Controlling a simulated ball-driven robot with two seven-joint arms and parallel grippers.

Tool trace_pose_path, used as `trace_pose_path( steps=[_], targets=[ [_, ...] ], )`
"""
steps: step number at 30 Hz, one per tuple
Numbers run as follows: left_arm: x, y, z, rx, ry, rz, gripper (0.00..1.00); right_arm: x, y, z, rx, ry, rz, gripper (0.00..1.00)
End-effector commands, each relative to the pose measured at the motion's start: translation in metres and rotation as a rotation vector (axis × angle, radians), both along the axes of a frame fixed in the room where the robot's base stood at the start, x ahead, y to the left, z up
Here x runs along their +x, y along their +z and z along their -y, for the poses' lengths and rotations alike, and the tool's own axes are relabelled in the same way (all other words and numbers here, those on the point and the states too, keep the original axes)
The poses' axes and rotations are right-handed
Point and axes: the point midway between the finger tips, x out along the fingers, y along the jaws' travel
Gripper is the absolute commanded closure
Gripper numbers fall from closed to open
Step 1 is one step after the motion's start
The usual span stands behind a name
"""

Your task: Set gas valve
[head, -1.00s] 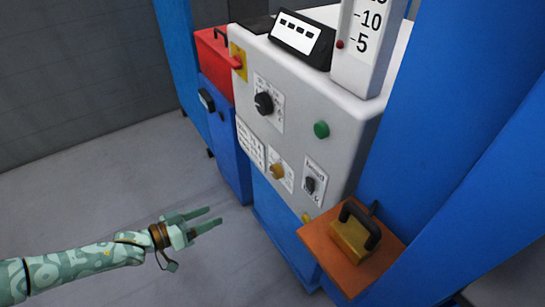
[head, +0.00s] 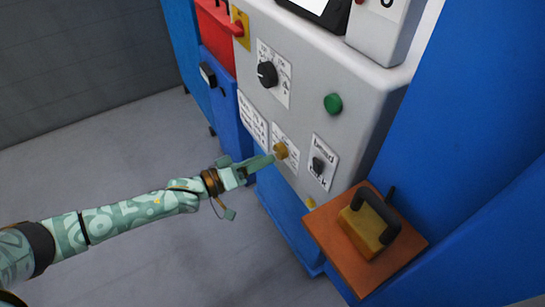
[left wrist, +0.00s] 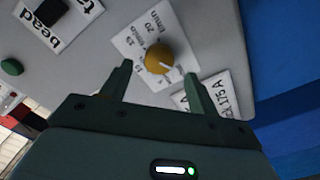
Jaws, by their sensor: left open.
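The yellow-brown knob (head: 281,151) sits on a white dial label on the grey machine's front panel. It also shows in the left wrist view (left wrist: 158,58), with numbers such as 15 and 20 around it. My left gripper (head: 262,162) is open and points at this knob. In the left wrist view its two fingertips (left wrist: 161,76) stand to either side and a little short of the knob, with nothing held between them. I cannot tell whether a finger touches it. My right gripper is not in view.
The panel also carries a black dial (head: 267,73), a green button (head: 333,103) and a black switch (head: 318,165). An orange shelf (head: 335,249) with a yellow, black-handled block (head: 362,228) juts out at lower right. Open floor lies left.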

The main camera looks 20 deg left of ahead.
Motion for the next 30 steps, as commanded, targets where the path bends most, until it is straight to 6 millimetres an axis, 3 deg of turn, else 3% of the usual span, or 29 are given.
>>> trace_pose_path(
  steps=[6,17,22,30],
  targets=[
    [0.024,-0.002,0.018,0.000,0.001,-0.001,0.40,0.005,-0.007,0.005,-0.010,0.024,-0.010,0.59],
    [0.029,0.001,0.022,0.001,0.001,0.000,0.40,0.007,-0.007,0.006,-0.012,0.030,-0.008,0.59],
    [0.029,0.000,0.022,0.001,0.001,0.000,0.84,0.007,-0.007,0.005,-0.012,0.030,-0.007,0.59],
    [0.028,0.001,0.022,0.011,0.001,0.008,0.84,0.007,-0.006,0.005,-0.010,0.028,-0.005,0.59]
  ],
)
